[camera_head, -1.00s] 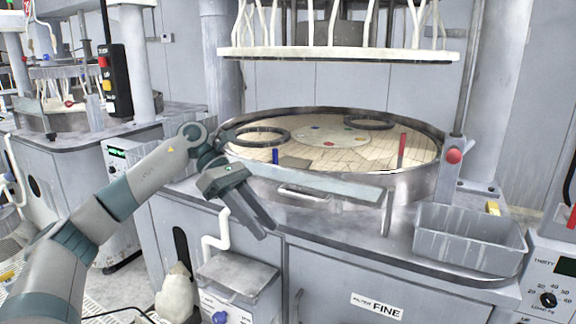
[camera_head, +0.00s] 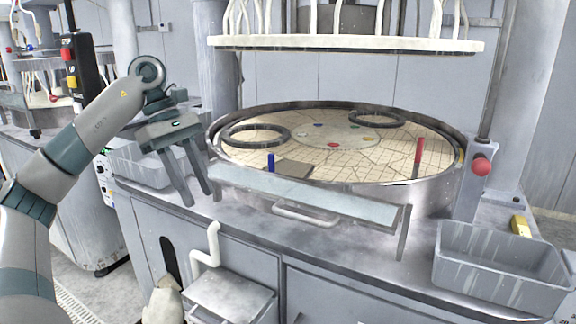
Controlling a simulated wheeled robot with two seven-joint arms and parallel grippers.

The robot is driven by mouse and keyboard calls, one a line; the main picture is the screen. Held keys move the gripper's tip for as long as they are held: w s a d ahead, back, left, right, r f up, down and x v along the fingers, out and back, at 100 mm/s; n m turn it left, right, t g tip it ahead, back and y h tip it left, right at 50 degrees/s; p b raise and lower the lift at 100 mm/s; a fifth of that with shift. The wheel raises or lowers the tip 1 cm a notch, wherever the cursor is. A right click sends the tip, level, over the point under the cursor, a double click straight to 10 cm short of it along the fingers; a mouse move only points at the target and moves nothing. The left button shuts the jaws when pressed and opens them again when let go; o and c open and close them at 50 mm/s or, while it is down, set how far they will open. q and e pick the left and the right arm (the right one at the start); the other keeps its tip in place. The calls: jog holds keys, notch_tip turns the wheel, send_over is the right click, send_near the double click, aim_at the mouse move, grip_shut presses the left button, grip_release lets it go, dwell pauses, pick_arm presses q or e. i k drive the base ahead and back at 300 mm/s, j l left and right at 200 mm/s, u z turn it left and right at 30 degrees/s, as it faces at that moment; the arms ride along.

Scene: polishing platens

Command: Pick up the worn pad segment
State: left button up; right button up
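A grey-brown square piece (camera_head: 294,168), which looks like the worn pad segment, lies on the near part of the tiled round platen (camera_head: 375,170), just behind the front rail. My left gripper (camera_head: 200,198) hangs left of the platen with its fingers pointing down. The fingers are apart and nothing is between them. The gripper is clear of the square piece, to its left. My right gripper is not in view.
Two dark rings, one being the left ring (camera_head: 256,136), lie on the platen. A blue peg (camera_head: 271,163) and a red peg (camera_head: 418,157) stand near its front. A pale rail (camera_head: 310,196) runs along the front. Grey bins stand right (camera_head: 500,268) and left (camera_head: 140,166).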

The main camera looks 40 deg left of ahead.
aim_at(288, 167)
jog(key=i+j, duration=0.7)
jog(key=i, duration=0.15)
